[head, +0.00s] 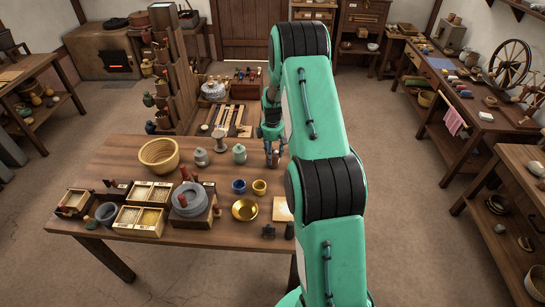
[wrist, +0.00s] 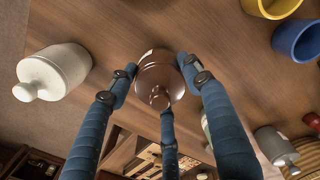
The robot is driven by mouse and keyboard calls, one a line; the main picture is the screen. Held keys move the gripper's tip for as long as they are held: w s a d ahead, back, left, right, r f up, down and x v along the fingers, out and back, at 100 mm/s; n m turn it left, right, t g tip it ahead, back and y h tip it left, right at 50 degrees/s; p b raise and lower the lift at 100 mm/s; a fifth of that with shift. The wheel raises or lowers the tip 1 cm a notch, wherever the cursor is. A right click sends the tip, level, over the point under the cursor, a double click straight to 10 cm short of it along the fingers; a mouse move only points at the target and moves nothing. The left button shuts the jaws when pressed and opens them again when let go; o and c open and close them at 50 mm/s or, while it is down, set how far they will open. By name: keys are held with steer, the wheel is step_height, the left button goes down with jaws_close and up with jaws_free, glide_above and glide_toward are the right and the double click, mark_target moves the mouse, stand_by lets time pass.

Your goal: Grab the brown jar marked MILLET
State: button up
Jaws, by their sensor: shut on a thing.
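A brown lidded jar (wrist: 158,78) with a round knob sits between the fingers of my gripper (wrist: 160,88) in the wrist view. The fingers are shut on it, one on each side and one at the knob side. No MILLET lettering can be read from here. In the head view my gripper (head: 272,156) is at the far right part of the wooden table (head: 120,160), beside my arm, and the jar is mostly hidden there. I cannot tell whether the jar touches the tabletop.
A white jar (wrist: 55,72) stands apart to the left in the wrist view. A pale green jar (head: 239,154), a grey jar (head: 201,157), a blue cup (head: 239,186), a yellow cup (head: 259,187) and a brass bowl (head: 245,210) share the table. A woven basket (head: 159,156) stands farther left.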

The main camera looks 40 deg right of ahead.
steer(key=shift+r, duration=0.7)
step_height(320, 180, up, 2)
steer(key=shift+w+r+p, duration=0.15)
steer(key=shift+p, duration=0.35)
steer(key=s+a+p, duration=0.1)
steer(key=s+a, duration=0.3)
steer(key=s, duration=0.3)
steer(key=s+a+r+p, duration=0.1)
steer(key=s+a, duration=0.3)
steer(key=s, duration=0.2)
steer(key=shift+s+a+r, duration=0.15)
steer(key=shift+s+a, duration=0.05)
steer(key=shift+s, duration=0.2)
